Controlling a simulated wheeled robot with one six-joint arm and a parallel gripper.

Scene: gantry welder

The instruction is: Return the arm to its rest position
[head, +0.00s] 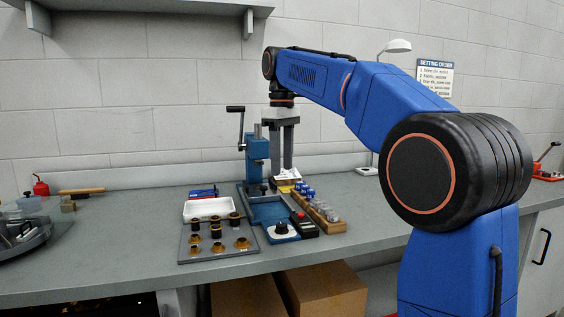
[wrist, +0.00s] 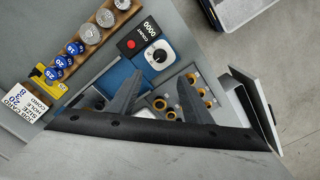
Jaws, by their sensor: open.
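My blue arm reaches over the bench from the right in the head view, bent at the elbow with its wrist pointing down. My gripper (head: 283,168) hangs above the back of the bench beside the blue lever press (head: 257,158). Its two grey fingers are apart with nothing seen between them. In the wrist view my gripper (wrist: 160,80) also shows parted fingers, with the bench items below them. The fingertips look clear of the bench items in the wrist view; their exact height is hard to tell.
A grey plate (head: 186,257) with brass parts, a white tray (head: 190,208), a dial box (head: 282,230) and a wooden rack (head: 325,225) of weights crowd the bench below. A wall shelf (head: 150,8) is at upper left. A lamp (head: 397,46) stands behind my arm.

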